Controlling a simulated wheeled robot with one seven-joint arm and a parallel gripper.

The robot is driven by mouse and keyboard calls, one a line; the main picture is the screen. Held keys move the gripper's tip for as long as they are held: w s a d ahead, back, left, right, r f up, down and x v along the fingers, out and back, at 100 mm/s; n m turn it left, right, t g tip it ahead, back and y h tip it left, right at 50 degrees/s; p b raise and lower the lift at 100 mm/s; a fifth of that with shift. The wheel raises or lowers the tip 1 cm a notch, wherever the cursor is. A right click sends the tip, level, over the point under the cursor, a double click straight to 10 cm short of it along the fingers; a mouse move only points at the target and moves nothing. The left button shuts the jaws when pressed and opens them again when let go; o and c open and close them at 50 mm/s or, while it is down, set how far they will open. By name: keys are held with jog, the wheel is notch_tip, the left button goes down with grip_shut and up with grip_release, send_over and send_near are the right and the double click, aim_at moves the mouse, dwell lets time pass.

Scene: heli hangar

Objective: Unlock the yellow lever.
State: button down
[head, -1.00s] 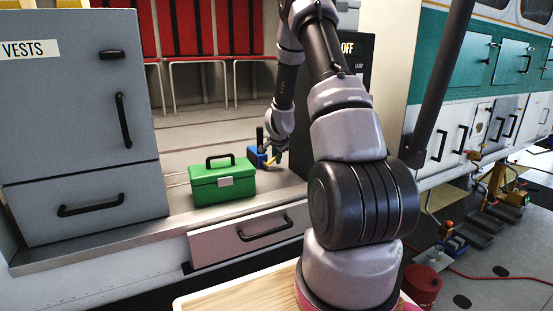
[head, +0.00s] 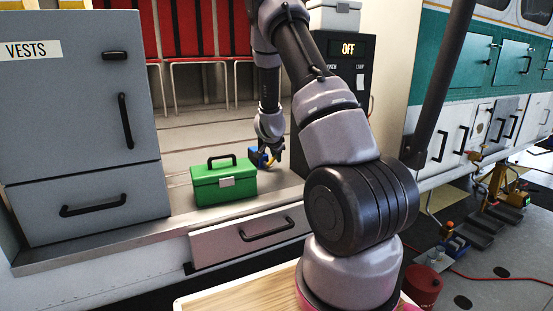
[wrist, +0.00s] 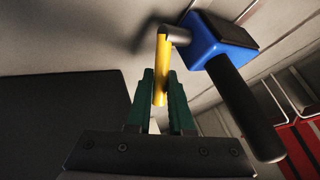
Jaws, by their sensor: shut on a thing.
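The yellow lever (wrist: 161,65) is a short yellow bar on a grey pin that comes out of a blue block (wrist: 214,40). A black handle (wrist: 245,105) also extends from the block in the wrist view. My gripper (wrist: 160,78) has its green fingers closed on the lever, one on each side. In the head view the blue block (head: 256,158) sits on the deck behind the green toolbox, with my gripper (head: 272,157) at its right. The lever is small there and partly covered by my gripper.
A green toolbox (head: 223,183) with a black handle stands just left and in front of the block. A grey VESTS cabinet (head: 75,110) is at the left. A dark panel reading OFF (head: 347,48) stands to the right. Red seats (head: 190,30) line the back.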

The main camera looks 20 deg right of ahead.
jog(key=shift+s+h, duration=0.1)
jog(key=shift+h, duration=0.2)
jog(key=shift+a, duration=0.1)
jog(key=c, duration=0.8)
grip_release()
jog(key=shift+r, duration=0.1)
jog(key=v, duration=1)
jog(key=shift+s+a+r, duration=0.2)
jog(key=shift+s, duration=0.05)
